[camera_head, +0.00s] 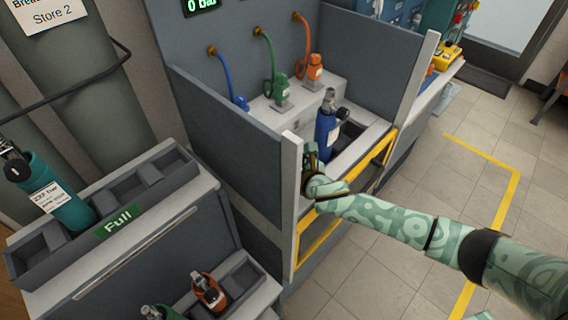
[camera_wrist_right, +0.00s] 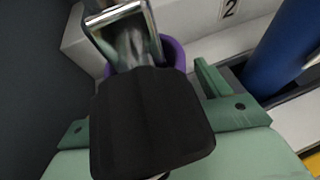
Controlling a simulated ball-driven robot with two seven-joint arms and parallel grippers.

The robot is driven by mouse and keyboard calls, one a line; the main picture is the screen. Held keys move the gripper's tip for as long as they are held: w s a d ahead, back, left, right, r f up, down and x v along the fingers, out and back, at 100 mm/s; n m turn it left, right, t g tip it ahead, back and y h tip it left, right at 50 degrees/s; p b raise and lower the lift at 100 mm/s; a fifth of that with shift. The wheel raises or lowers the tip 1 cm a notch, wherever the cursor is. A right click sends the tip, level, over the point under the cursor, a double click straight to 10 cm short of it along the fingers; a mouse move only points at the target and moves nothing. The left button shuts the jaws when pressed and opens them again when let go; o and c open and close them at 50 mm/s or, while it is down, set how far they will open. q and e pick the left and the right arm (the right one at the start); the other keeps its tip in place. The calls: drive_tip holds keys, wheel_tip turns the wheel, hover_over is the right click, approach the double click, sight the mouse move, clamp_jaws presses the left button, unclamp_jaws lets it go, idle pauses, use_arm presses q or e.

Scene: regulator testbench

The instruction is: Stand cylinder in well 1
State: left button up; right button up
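A purple cylinder (camera_wrist_right: 176,54) with a metal valve and a black knob (camera_wrist_right: 150,120) shows in the right wrist view, directly in front of my right gripper (camera_wrist_right: 165,85). Green gripper parts show on both sides of the knob. The knob covers the contact, so I cannot tell whether they grip. In the head view my right gripper (camera_head: 310,168) is at the bench's front left, by the white post; the purple body is hidden there. The well under it is hidden, so I cannot tell whether it is seated. My left gripper is not in view.
A blue cylinder (camera_head: 327,130) stands in the bench to the right, near the label 2 (camera_wrist_right: 230,8). Blue, green and orange hoses (camera_head: 303,45) hang behind. A side panel (camera_head: 235,140) borders the left. A teal cylinder (camera_head: 68,208) leans in the "Full" rack.

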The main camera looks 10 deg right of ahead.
drive_tip(key=p+v, duration=0.5)
drive_tip(key=v, duration=1.1)
drive_tip(key=shift+s, duration=0.15)
